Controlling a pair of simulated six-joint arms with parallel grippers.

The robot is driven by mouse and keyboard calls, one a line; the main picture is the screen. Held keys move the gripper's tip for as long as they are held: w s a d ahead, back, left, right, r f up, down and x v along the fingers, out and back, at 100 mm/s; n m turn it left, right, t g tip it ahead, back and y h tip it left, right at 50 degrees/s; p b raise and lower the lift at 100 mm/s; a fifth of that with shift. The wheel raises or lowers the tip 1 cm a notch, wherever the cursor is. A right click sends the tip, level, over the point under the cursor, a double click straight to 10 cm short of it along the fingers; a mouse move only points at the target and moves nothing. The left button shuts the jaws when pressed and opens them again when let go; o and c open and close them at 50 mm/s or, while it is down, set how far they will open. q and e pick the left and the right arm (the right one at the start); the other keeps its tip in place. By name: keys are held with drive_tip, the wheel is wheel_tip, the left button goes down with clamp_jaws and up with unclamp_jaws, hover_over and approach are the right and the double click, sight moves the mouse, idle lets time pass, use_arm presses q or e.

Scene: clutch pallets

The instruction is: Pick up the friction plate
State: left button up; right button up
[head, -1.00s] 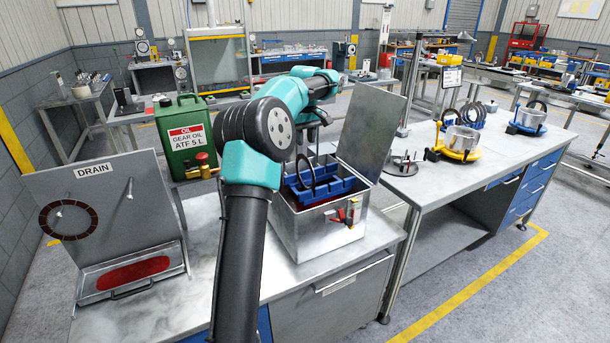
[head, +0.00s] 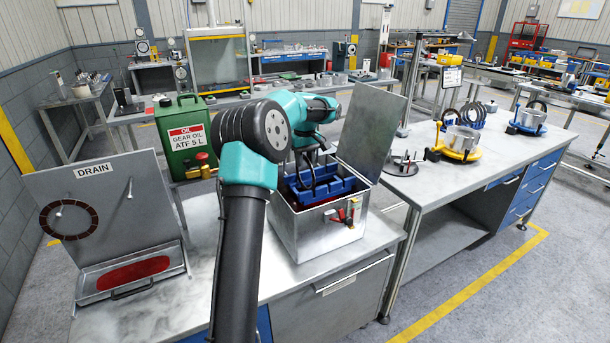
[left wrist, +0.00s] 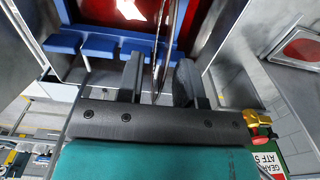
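A thin dark ring-shaped friction plate (head: 303,182) stands upright in the blue rack (head: 336,187) inside the open metal oil box. My left gripper (head: 313,165) is above the rack, pointing down at the plate and partly covering it. In the left wrist view, the plate (left wrist: 161,45) shows edge-on between the two spread fingers (left wrist: 158,80), with a gap on each side. The gripper is open and holds nothing. My right gripper is not in view.
The metal box (head: 318,238) has its lid (head: 372,130) raised at the back right and a red-handled valve in front. On the left, the drain board (head: 110,205) carries a brown ring (head: 68,220). A green oil can (head: 186,135) stands behind. The right bench holds yellow and blue fixtures.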

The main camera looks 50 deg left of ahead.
use_arm(q)
drive_tip(key=shift+f, duration=0.8)
drive_tip(key=shift+c, duration=0.3)
clamp_jaws()
